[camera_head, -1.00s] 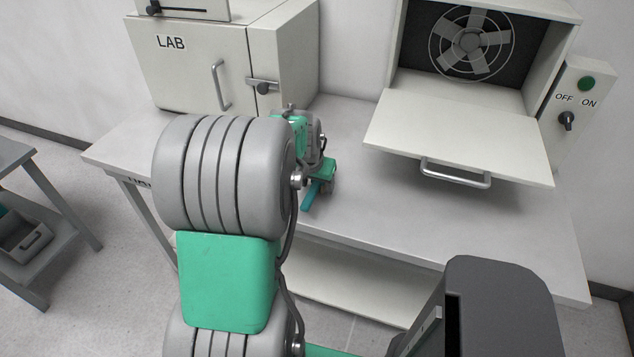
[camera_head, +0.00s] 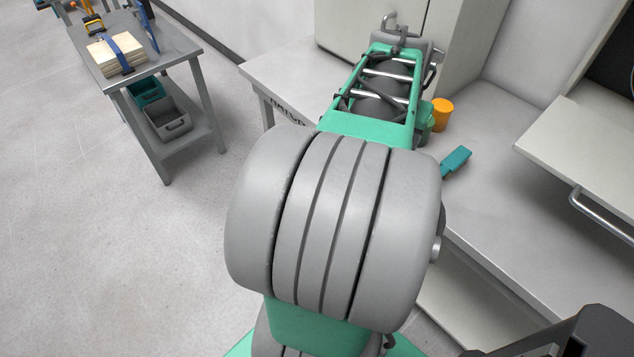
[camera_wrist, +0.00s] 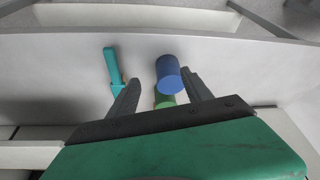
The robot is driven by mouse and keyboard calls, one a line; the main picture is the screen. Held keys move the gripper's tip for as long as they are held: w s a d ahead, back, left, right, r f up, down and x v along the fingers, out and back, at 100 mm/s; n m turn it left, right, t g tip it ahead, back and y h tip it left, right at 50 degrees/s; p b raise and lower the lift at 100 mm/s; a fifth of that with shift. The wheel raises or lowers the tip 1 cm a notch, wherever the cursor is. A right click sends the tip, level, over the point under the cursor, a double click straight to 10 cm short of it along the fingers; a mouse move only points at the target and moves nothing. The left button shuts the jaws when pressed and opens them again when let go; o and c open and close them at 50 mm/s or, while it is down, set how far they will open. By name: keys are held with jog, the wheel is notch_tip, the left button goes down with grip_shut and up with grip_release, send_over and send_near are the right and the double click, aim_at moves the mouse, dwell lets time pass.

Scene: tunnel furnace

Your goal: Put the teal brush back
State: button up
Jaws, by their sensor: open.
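The teal brush (camera_head: 455,162) lies on the workbench to the right of my arm in the head view. It also shows in the wrist view (camera_wrist: 113,68), to the left of the jaws, apart from them. My gripper (camera_wrist: 160,84) is open in the wrist view. A blue cylinder (camera_wrist: 168,74) and a green cylinder (camera_wrist: 163,101) show in the space between its fingers; I cannot tell how far from the jaws they are. In the head view my arm hides the gripper.
An orange cylinder (camera_head: 442,115) stands on the bench (camera_head: 500,215) beside my arm. The furnace's lowered door (camera_head: 585,150) juts out at right. A side table at left holds a light stack (camera_head: 117,55) on top, with a teal bin (camera_head: 147,91) and grey bin (camera_head: 168,120) below.

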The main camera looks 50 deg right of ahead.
jog(key=w+a+f+n+t+y, duration=0.15)
jog(key=w+a+n, duration=0.45)
jog(key=w+a, duration=0.8)
jog(key=a+f+n+y, duration=0.2)
jog(key=a+n, duration=0.8)
jog(key=a, duration=1.5)
jog(key=shift+s+a+f+t+y, duration=0.15)
jog(key=shift+a+f+t+y, duration=0.2)
jog(key=shift+f+t, duration=0.15)
